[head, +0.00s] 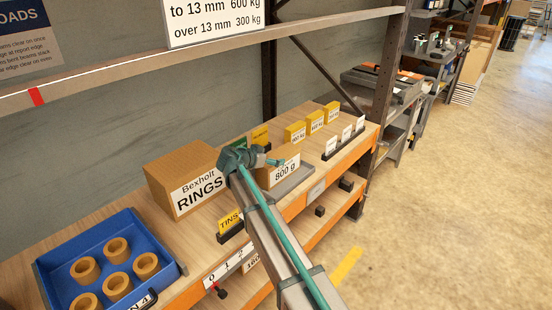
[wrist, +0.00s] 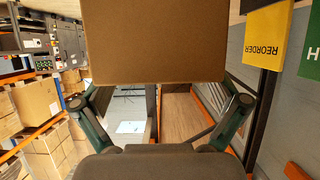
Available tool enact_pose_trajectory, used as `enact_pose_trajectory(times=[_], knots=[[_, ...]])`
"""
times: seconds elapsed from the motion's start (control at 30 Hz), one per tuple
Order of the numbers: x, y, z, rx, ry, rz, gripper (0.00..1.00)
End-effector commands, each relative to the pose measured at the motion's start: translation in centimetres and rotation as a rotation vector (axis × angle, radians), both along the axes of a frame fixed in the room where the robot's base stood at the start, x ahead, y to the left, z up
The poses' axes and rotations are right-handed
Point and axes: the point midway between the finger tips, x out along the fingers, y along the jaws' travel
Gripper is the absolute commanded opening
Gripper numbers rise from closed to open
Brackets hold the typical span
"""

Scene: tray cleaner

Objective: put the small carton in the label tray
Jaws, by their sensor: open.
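The small brown carton (head: 263,178) stands on the shelf, with an "800 g" label on its front. A shallow grey tray (head: 306,176), which looks like the label tray, lies just right of it. My gripper (head: 268,156) is at the carton's top left, its fingers open. In the wrist view the carton (wrist: 155,42) fills the top middle, between and beyond the spread fingers (wrist: 163,110). I cannot tell whether a finger touches it. My gripper and wrist hide part of the carton's top and left side in the head view.
A large "RINGS" box (head: 168,185) stands left of my gripper. A blue tray (head: 150,238) holds several rings. A "TINS" sign (head: 230,222) stands at the shelf front. Yellow boxes (head: 315,122) and a card rack (head: 345,139) stand right. An upper beam (head: 200,50) crosses above.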

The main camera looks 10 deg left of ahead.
Motion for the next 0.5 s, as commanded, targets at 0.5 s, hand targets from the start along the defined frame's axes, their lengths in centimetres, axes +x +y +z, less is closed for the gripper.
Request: enact_pose_trajectory(times=[0.5], knots=[[-6.1,4.4,3.3,0.0,0.0,0.0,0.98]])
